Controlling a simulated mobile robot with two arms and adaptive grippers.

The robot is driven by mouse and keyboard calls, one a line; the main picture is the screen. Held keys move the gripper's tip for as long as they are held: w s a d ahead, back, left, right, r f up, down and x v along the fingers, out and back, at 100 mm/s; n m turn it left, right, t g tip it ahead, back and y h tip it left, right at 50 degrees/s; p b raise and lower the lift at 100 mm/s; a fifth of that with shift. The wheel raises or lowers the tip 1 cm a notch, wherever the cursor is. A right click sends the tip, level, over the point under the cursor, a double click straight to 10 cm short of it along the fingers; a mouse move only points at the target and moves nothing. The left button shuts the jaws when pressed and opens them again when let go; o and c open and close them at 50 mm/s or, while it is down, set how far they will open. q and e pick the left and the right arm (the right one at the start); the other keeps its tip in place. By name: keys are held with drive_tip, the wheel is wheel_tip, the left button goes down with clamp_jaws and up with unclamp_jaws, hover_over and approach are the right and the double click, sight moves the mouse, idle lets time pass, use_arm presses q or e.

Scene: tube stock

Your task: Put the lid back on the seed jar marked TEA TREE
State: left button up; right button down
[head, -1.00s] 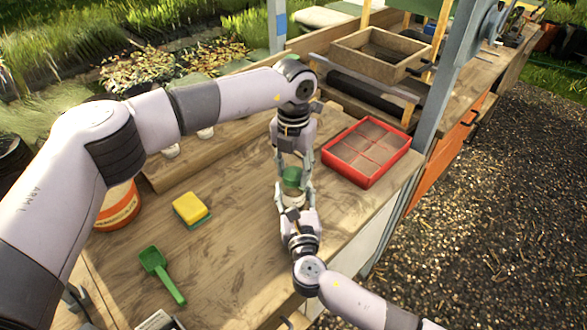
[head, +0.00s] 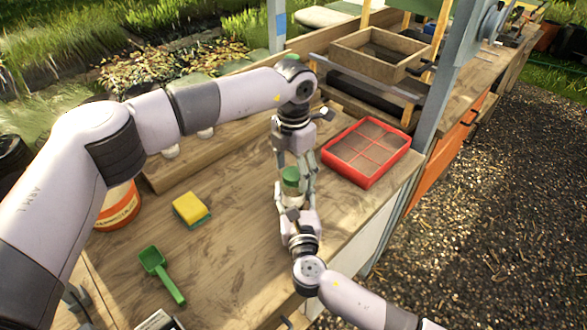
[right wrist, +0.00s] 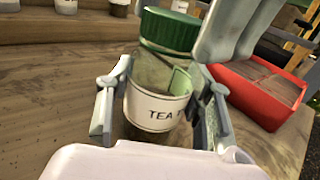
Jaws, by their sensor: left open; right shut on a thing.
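The glass seed jar (right wrist: 150,105), with a white label whose visible part reads "TEA T", stands upright in the right wrist view. A green piece shows inside or behind the glass. The green lid (right wrist: 170,30) sits on the jar's mouth and looks level; it also shows in the head view (head: 291,175). My right gripper (right wrist: 160,115) is shut on the jar, one finger on each side; its fingertips are partly hidden in the head view. My left gripper (head: 297,163) is open just above and beside the lid. One of its fingers shows right of the lid in the right wrist view.
A red sectioned tray (head: 367,152) lies right of the jar. A yellow and green sponge (head: 190,209), a green scoop (head: 162,274) and an orange bucket (head: 119,208) are on the left. Small jars (head: 170,152) stand at the back. The bench between sponge and jar is clear.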

use_arm(q)
wheel_tip(320, 180, up, 12)
idle(0.7)
use_arm(e)
drive_tip(key=c, duration=0.7)
unclamp_jaws()
drive_tip(key=s, duration=0.4)
drive_tip(key=s+d, duration=0.1)
drive_tip(key=s, duration=0.7)
drive_tip(key=shift+d, duration=0.35)
drive_tip(key=shift+f, duration=0.1)
